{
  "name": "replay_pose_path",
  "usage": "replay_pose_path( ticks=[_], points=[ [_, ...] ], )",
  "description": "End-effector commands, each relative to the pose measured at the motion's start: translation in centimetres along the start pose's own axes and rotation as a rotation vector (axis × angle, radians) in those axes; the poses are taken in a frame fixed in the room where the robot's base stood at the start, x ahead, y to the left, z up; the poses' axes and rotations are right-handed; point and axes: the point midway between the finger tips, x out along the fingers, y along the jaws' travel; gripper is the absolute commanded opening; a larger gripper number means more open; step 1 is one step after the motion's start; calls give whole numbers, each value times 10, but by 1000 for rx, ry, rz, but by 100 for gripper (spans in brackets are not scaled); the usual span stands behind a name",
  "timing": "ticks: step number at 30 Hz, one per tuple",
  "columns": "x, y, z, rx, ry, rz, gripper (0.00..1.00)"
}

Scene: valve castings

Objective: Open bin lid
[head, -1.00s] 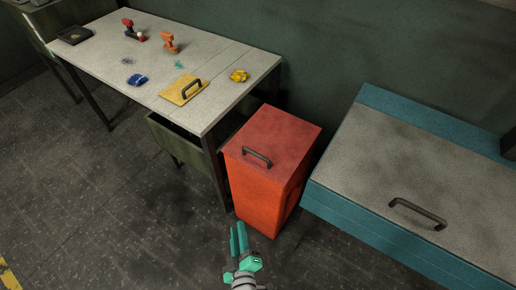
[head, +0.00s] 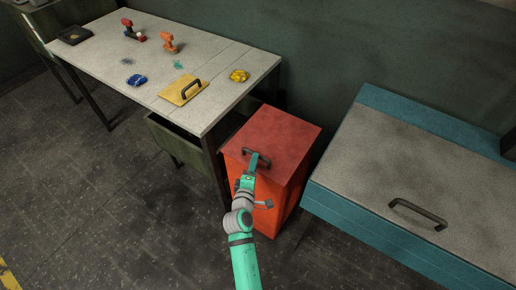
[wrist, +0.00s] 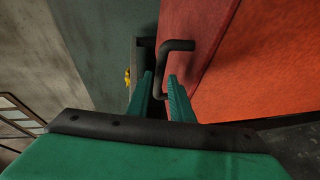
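The red bin (head: 262,205) stands on the floor between the workbench and the teal chest. Its red lid (head: 290,135) lies flat and closed on top, with a dark bar handle (head: 262,158) near the front edge. My gripper (head: 253,162) is at this handle. In the wrist view, my gripper (wrist: 161,80) has its two teal fingers apart, one on each side of the handle (wrist: 178,45). The handle bar runs between the fingertips, and the fingers do not look closed on it. My gripper hides part of the handle in the head view.
The workbench (head: 110,70) at left holds a yellow panel with a handle (head: 183,90), a yellow item (head: 239,76), a blue item (head: 137,80) and drills. The teal chest (head: 400,180) stands close on the right. Floor is free at front left.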

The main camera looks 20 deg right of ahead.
Motion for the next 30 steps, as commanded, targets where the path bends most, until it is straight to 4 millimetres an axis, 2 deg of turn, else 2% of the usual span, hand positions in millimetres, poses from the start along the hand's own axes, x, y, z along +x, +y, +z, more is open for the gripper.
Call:
replay_pose_path(
  ticks=[6,12,18,27,30],
  points=[
    [41,1,0,1,-1,1,20],
    [68,1,0,2,0,1,20],
    [81,0,0,2,1,0,20],
    [83,0,0,2,1,1,20],
    [83,0,0,2,1,1,0]
  ],
)
